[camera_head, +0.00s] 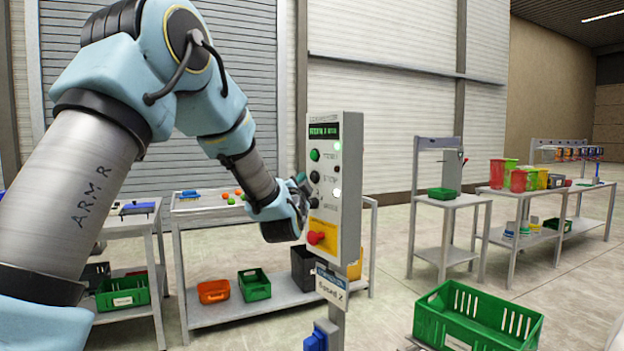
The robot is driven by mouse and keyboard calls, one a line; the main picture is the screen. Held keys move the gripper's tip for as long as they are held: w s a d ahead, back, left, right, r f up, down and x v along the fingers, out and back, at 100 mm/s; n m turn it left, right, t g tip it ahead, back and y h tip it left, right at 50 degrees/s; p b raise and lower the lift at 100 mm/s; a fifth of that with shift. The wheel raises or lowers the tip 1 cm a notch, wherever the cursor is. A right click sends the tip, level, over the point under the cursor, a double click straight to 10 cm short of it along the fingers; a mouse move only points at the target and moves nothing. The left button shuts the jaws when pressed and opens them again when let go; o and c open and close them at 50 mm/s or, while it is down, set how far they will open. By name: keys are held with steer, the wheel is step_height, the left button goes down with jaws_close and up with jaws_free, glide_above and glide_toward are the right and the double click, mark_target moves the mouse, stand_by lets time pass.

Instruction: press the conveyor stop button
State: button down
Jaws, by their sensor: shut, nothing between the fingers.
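The control panel (349,190) is a grey upright box on a post, with a lit green display on top. Down its face are a green button (314,155), a black button (314,177), a small dark selector (314,202) and a red mushroom button (316,238) on a yellow plate. The small labels are too blurred to read surely. My gripper (302,186) is shut and empty at the panel's left edge, close to the black button and the selector. The fingertips are small and dark, and I cannot tell whether they touch the panel.
A green crate (478,318) stands at the front right. Behind the panel is a workbench (230,312) with bins on its lower shelf. Farther right are a small table (447,200) and a long table (545,190) with coloured bins. Floor between them is open.

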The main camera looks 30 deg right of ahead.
steer(key=shift+d, duration=0.1)
stand_by(0.4)
steer(key=shift+w+d+b, duration=0.1)
steer(key=shift+d+b, duration=0.2)
steer(key=shift+b, duration=0.05)
steer(key=shift+d, duration=0.45)
stand_by(0.6)
steer(key=shift+a+b, duration=0.1)
steer(key=shift+b, duration=0.2)
steer(key=shift+a+b, duration=0.45)
steer(key=shift+a, duration=0.3)
steer(key=shift+s+a+b, duration=0.2)
steer(key=shift+a+b, duration=0.45)
steer(key=shift+a, duration=0.6)
steer(key=shift+s+a+b, duration=0.15)
steer(key=shift+a+b, duration=0.5)
steer(key=shift+a, duration=0.6)
